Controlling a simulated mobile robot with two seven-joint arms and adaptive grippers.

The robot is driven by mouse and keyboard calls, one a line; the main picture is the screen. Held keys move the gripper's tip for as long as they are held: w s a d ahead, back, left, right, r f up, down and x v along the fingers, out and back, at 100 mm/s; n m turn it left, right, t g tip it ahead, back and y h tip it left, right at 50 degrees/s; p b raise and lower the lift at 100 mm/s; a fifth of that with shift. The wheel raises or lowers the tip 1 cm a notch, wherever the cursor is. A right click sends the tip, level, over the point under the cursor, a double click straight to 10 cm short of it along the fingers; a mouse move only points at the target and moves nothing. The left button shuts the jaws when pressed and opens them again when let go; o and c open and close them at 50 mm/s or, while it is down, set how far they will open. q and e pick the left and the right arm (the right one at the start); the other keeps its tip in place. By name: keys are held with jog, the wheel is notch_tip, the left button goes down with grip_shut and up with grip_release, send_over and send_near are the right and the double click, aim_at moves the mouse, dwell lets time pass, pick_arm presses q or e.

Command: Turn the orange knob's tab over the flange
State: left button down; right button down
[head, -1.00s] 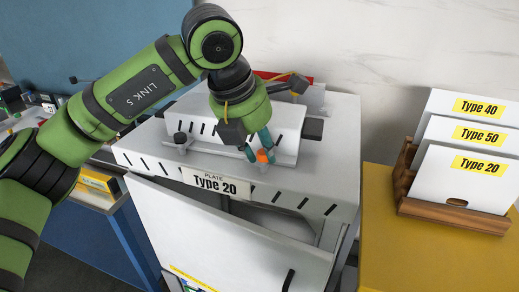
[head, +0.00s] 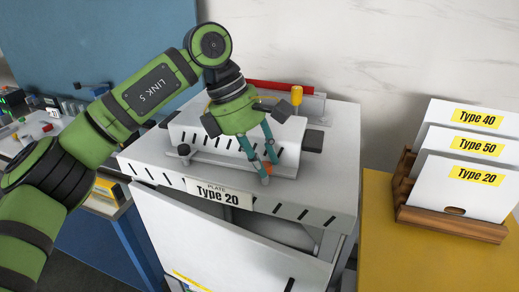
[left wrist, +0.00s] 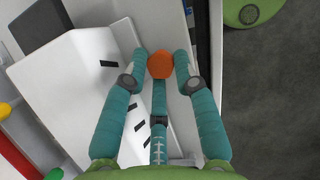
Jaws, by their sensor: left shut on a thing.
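The orange knob (left wrist: 160,64) sits between the fingertips of my left gripper (left wrist: 160,58) in the left wrist view. In the head view only a little orange of the knob (head: 267,168) shows between the fingers. My left gripper (head: 265,172) is shut on it, at the front edge of the white dispenser's top. The knob's tab and the flange under it are hidden or too small to tell, so I cannot say how the tab points. My right gripper is not in view.
A white dispenser (head: 230,255) bears a plate marked Type 20 (head: 218,194). A black knob (head: 184,150) stands to the left on its top, and a yellow-capped post (head: 296,96) stands behind. On the right, a wooden rack (head: 450,222) with labelled white plates stands on a yellow surface.

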pick_arm(q)
jog(key=m+p, duration=0.1)
jog(key=m+g+p, duration=0.1)
jog(key=m, duration=0.1)
jog(key=shift+d+r, duration=0.2)
jog(key=shift+w+f+m+g+y+p, duration=0.15)
jog(key=shift+m+g+y+p, duration=0.25)
jog(key=shift+m, duration=0.6)
jog(key=shift+f, duration=0.1)
jog(key=c, duration=1)
grip_release()
jog(key=shift+s+d, duration=0.1)
jog(key=shift+s, duration=0.1)
